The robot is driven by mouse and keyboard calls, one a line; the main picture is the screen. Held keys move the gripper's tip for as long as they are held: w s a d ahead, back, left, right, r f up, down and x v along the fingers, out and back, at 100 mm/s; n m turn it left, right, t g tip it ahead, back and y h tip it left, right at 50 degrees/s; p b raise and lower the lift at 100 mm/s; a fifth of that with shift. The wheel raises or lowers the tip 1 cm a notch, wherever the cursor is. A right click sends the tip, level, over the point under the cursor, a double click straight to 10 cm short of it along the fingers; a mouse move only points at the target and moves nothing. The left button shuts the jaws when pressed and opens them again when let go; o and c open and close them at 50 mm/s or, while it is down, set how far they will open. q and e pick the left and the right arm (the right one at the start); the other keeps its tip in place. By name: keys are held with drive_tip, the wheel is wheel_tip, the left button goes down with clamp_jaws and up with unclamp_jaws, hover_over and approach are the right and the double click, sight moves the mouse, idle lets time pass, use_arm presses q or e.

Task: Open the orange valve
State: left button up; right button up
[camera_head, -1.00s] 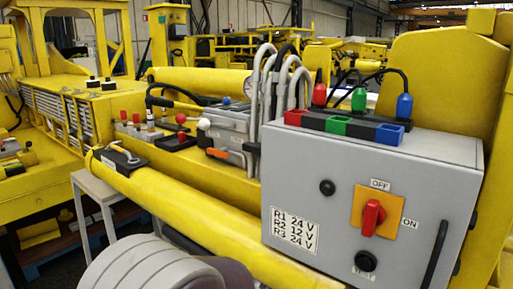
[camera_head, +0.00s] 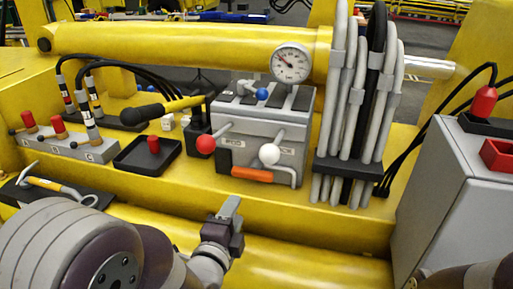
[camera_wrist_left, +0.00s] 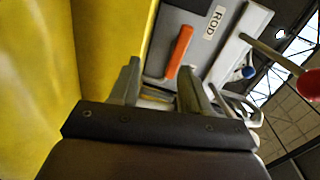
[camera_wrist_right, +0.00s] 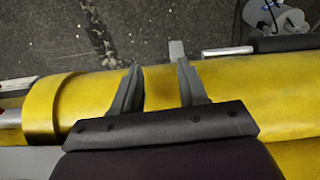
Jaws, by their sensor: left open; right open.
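The orange valve handle (camera_head: 252,174) lies roughly level along the lower front of the grey valve block (camera_head: 270,130). In the left wrist view the orange handle (camera_wrist_left: 180,50) shows ahead of the fingers, below the ROD label. My left gripper (camera_head: 230,207) is in front of and below the block, a little left of the handle and apart from it. Its fingers (camera_wrist_left: 158,85) are open with nothing between them. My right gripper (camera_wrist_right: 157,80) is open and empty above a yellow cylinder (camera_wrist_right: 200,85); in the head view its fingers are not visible.
A red-knobbed lever (camera_head: 206,144) and a white-knobbed lever (camera_head: 269,154) stick out just above the handle. Grey hoses (camera_head: 345,100) stand right of the block. A grey cabinet (camera_head: 455,210) stands at right. A black tray (camera_head: 146,158) with a red knob sits left.

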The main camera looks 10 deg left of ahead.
sight(253, 178)
use_arm(q)
drive_tip(key=shift+m+t, duration=0.5)
drive_tip(key=w+p, duration=0.1)
drive_tip(key=w, duration=0.2)
drive_tip(key=w+d+r+p, duration=0.1)
drive_tip(key=w+p, duration=0.1)
drive_tip(key=w, duration=0.1)
drive_tip(key=w+r+p, duration=0.1)
drive_tip(key=w, duration=0.3)
drive_tip(key=shift+d+r+p, duration=0.2)
drive_tip(key=shift+p, duration=0.2)
drive_tip(key=shift+w+d, duration=0.1)
drive_tip(key=shift+w, duration=0.3)
drive_tip(key=shift+d, duration=0.15)
drive_tip(key=shift+s+d+r, duration=0.15)
drive_tip(key=shift+s+d, duration=0.05)
drive_tip(key=shift+s, duration=0.05)
use_arm(e)
wheel_tip(253, 178, up, 6)
drive_tip(key=s+d, duration=0.1)
drive_tip(key=shift+s+d, duration=0.35)
use_arm(q)
drive_tip(key=shift+w+a, duration=0.15)
drive_tip(key=shift+w, duration=0.05)
drive_tip(key=c, duration=0.4)
clamp_jaws()
use_arm(e)
drive_tip(key=shift+w+a+f, duration=0.1)
drive_tip(key=shift+w, duration=0.1)
